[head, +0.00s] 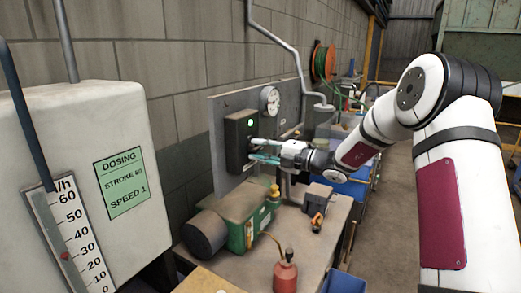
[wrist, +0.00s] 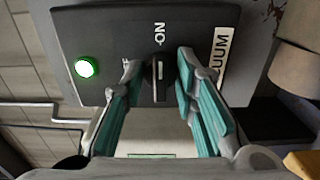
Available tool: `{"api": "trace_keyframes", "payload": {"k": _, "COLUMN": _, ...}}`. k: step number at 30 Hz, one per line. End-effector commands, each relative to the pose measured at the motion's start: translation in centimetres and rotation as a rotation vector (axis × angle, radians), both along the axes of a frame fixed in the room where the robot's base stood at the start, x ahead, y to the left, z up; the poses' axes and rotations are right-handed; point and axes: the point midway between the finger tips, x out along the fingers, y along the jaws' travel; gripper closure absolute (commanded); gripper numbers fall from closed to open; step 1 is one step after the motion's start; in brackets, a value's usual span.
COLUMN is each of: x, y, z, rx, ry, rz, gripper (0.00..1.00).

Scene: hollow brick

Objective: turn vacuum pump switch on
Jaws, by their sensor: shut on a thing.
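The vacuum pump switch box (head: 239,138) is dark grey and fixed to a panel on the block wall, in the middle of the head view. In the wrist view the box face (wrist: 110,30) shows an ON mark, part of a label ending in "UUM" and a lit green lamp (wrist: 85,67). The black switch knob (wrist: 158,74) has a pale line that runs towards the ON mark. My gripper (head: 254,149) is at the box front, its teal-padded fingers on either side of the knob, shut on it. In the head view the fingers hide the knob.
A green pump (head: 240,228) stands on the bench below the box, with a red oil can (head: 285,273) in front. A round gauge (head: 270,100) is right of the box. A white dosing tank (head: 85,170) fills the left side.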

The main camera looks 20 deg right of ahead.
Motion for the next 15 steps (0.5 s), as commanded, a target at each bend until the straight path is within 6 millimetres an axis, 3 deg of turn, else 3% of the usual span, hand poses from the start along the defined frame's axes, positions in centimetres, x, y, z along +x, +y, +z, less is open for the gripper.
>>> {"api": "trace_keyframes", "payload": {"k": 12, "x": 0.03, "y": -0.13, "z": -0.13, "rx": 0.005, "ry": 0.008, "rz": -0.003, "gripper": 1.0}}
{"api": "trace_keyframes", "payload": {"k": 13, "x": 0.03, "y": -0.13, "z": -0.13, "rx": 0.005, "ry": 0.008, "rz": -0.003, "gripper": 0.71}}
{"api": "trace_keyframes", "payload": {"k": 15, "x": 0.03, "y": -0.12, "z": -0.13, "rx": 0.005, "ry": 0.008, "rz": -0.003, "gripper": 0.55}}
